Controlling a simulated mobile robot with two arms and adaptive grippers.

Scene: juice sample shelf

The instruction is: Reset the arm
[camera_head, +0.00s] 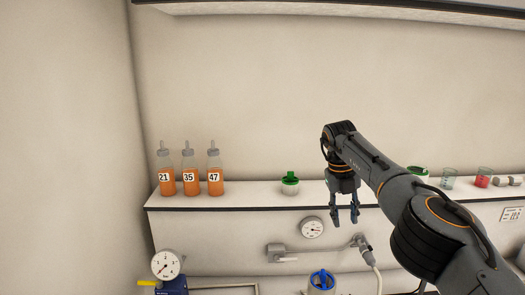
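My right arm reaches in from the lower right of the head view. Its gripper (344,214) points down in front of the shelf's front edge. Its two fingers are apart with nothing between them. My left gripper is not in the picture. Three bottles with orange juice stand upright in a row at the left of the shelf (250,201): bottle 21 (166,182), bottle 35 (189,182) and bottle 47 (215,182).
A green-topped jar (290,184) stands mid-shelf. A clear beaker (448,179) and a beaker with red liquid (484,178) stand at the right, behind my arm. Below are a round gauge (312,227), a pipe valve (287,257) and another gauge (167,264). Shelf space between bottles and jar is free.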

